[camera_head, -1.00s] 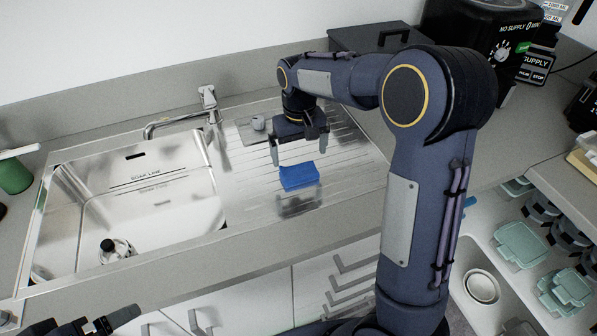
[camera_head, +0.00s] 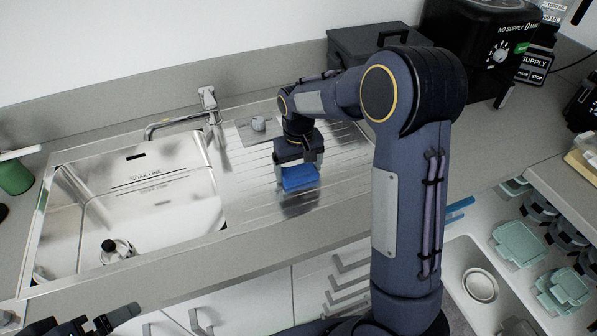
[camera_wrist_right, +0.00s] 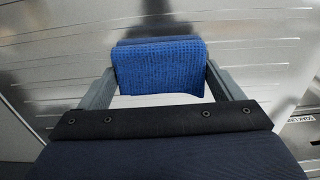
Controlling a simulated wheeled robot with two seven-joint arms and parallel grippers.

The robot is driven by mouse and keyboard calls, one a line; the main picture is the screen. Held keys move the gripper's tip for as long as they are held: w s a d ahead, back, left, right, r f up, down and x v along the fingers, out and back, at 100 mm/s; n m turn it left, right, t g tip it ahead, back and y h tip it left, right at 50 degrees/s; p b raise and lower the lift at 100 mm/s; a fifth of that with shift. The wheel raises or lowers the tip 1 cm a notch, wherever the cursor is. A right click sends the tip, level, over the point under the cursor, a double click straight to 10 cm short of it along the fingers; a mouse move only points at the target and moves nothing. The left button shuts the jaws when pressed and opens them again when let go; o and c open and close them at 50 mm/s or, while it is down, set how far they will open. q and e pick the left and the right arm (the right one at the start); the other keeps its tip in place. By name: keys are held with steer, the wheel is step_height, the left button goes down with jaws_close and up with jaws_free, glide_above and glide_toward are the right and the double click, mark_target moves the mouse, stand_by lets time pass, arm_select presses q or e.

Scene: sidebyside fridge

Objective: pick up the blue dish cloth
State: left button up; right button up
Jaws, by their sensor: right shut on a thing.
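The blue dish cloth (camera_head: 300,178) is a folded blue textured piece at the drainboard (camera_head: 345,150) right of the sink. My right gripper (camera_head: 298,181) is over it, pointing down, and shut on it. In the right wrist view the cloth (camera_wrist_right: 160,66) sits between the two grey fingers (camera_wrist_right: 160,80), one at each side. I cannot tell whether the cloth is clear of the metal. Part of my left gripper (camera_head: 103,325) shows at the bottom left, empty of the cloth; its fingertips' spacing is unclear.
The sink basin (camera_head: 150,205) with a faucet (camera_head: 185,120) lies left of the cloth. A dark box (camera_head: 370,45) and a black appliance (camera_head: 480,40) stand at the back right.

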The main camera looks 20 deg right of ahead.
steer(key=shift+r, duration=0.1)
steer(key=shift+r, duration=0.65)
steer(key=s+a+r, duration=0.1)
steer(key=s+r, duration=0.2)
steer(key=s, duration=0.1)
steer(key=s+a+r+b, duration=0.1)
steer(key=s+r, duration=0.3)
steer(key=s, duration=0.1)
steer(key=s+a+r+b, duration=0.1)
steer(key=s+r, duration=0.3)
steer(key=shift+s+a+r, duration=0.2)
steer(key=shift+s+a, duration=0.05)
steer(key=shift+s, duration=0.1)
